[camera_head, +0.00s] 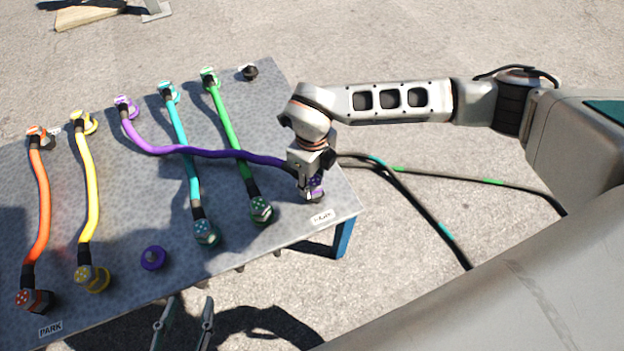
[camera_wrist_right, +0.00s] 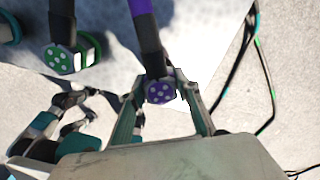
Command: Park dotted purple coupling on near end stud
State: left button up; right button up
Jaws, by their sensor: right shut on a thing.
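The dotted purple coupling (camera_head: 315,182) is at the near right corner of the grey panel, by a PARK label (camera_head: 322,217). My right gripper (camera_head: 311,190) is shut on it from above; its dotted purple face (camera_wrist_right: 160,92) shows between the fingers in the wrist view. The end stud by that label is hidden under the coupling and gripper, so I cannot tell whether the coupling is seated. The purple cable (camera_head: 205,153) runs left, across the cyan and green cables, to its far connector (camera_head: 124,106). My left gripper (camera_head: 184,322) is open and empty off the panel's near edge.
The cyan (camera_head: 180,130), green (camera_head: 228,125), yellow (camera_head: 90,180) and orange (camera_head: 41,205) cables lie along the panel (camera_head: 120,215). A purple-based socket (camera_head: 153,257) stands empty. A black stud (camera_head: 249,72) is at the back right. Loose black cables (camera_head: 425,215) lie on the ground at right.

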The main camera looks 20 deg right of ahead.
jog(key=shift+r, duration=0.15)
jog(key=shift+p, duration=0.3)
jog(key=shift+f, duration=0.5)
dwell(0.3)
jog(key=o, duration=1.3)
jog(key=shift+f, duration=0.1)
notch_tip(320, 180, up, 12)
jog(key=shift+r, duration=0.1)
